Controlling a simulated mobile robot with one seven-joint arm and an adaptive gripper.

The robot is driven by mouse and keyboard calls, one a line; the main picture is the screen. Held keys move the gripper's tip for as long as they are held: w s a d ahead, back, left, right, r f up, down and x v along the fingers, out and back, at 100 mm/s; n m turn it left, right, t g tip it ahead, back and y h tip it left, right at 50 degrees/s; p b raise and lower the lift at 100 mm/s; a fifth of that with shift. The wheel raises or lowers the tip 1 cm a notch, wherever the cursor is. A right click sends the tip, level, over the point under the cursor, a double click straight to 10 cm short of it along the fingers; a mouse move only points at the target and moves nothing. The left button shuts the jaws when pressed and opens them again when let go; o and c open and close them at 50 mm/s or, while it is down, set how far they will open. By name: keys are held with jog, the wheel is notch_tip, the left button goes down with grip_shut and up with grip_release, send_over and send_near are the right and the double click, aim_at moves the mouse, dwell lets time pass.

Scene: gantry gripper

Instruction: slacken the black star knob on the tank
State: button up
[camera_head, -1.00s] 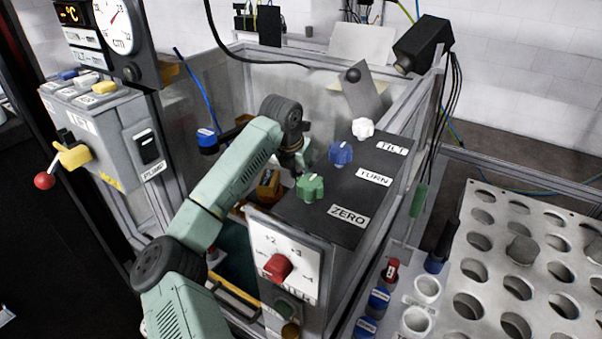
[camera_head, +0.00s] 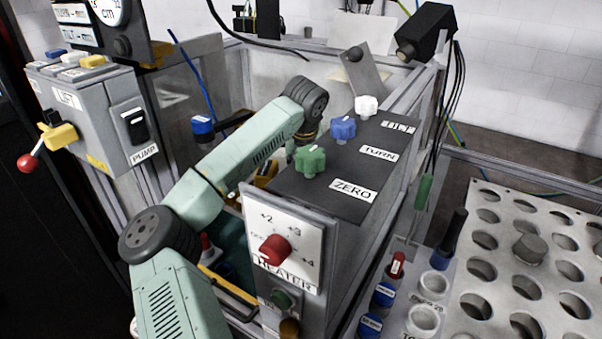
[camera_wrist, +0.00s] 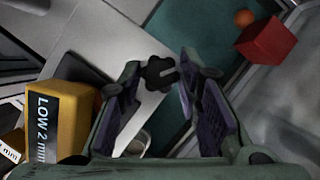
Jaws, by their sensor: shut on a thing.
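The black star knob (camera_wrist: 159,74) shows in the wrist view between my fingertips, over a pale grey plate. My gripper (camera_wrist: 161,76) has a dark pad on either side of the knob and is shut on it. In the head view my arm reaches over the tank (camera_head: 285,70) and bends down behind the control panel. The gripper and the star knob are hidden there. Whether the knob is loose or tight cannot be told.
The panel beside my wrist carries green (camera_head: 310,161), blue (camera_head: 342,128) and white (camera_head: 366,105) knobs. In the wrist view a yellow block (camera_wrist: 66,120) marked LOW 2 mm lies left, a red block (camera_wrist: 266,38) upper right. A black camera (camera_head: 424,33) overhangs the tank's right side.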

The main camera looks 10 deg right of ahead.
jog(key=n+b, duration=0.1)
jog(key=n, duration=0.1)
jog(key=n+y+b, duration=0.1)
jog(key=n+b, duration=0.1)
jog(key=shift+d+y, duration=0.15)
jog(key=shift+y, duration=0.15)
jog(key=shift+n+y+b, duration=0.3)
jog(key=shift+n+b, duration=0.2)
jog(key=shift+n, duration=0.5)
jog(key=o, duration=1.1)
